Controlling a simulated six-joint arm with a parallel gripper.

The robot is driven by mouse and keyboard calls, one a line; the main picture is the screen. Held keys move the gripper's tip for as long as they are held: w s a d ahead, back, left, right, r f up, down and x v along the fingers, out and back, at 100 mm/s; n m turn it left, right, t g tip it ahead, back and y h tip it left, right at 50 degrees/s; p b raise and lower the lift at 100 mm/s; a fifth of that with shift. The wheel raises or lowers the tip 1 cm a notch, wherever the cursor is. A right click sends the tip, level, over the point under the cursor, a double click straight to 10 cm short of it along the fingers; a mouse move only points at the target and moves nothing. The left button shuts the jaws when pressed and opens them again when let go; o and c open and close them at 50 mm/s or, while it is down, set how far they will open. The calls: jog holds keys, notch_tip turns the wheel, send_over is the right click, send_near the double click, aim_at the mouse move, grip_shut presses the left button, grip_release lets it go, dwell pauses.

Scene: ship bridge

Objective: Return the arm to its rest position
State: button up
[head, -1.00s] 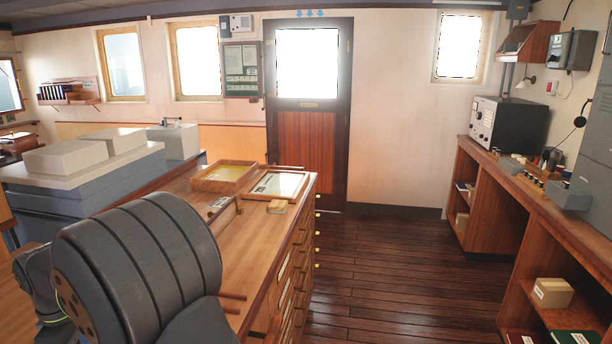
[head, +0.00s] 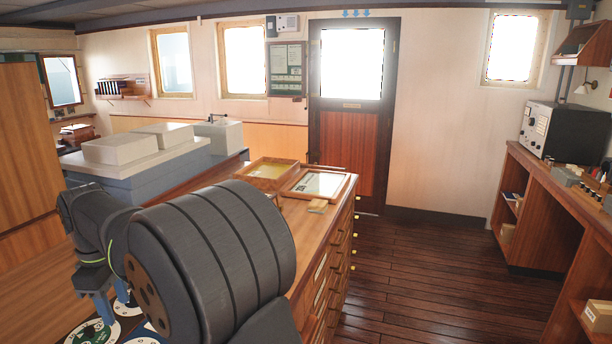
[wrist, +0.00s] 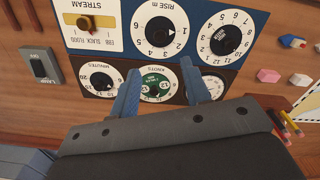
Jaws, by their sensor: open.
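My gripper shows in the wrist view (wrist: 160,98), with two blue fingers spread apart and nothing between them. It is over a dial panel (wrist: 180,62) on a wooden surface. The panel carries several round white dials, among them a RISE dial (wrist: 158,28) and a KNOTS dial (wrist: 155,84), which appears between the fingers. In the head view my dark grey arm fills the lower left, and the blue fingers show low beside it (head: 112,308) near white dials (head: 95,332). Whether the fingers touch the panel is not clear.
A wooden chest with drawers (head: 330,262) bears a framed tray (head: 268,172) and a framed chart (head: 318,184). In the wrist view, a lamp switch (wrist: 40,65) sits left of the panel; small coloured blocks (wrist: 268,76) and pencils (wrist: 288,122) lie to the right. Open floor (head: 430,270) lies right.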

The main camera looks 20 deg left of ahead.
notch_tip(320, 180, down, 12)
jog(key=shift+f, duration=0.15)
jog(key=shift+m, duration=0.7)
jog(key=m, duration=0.6)
jog(key=shift+r, duration=0.2)
jog(key=m, duration=0.4)
jog(key=shift+m, duration=2.2)
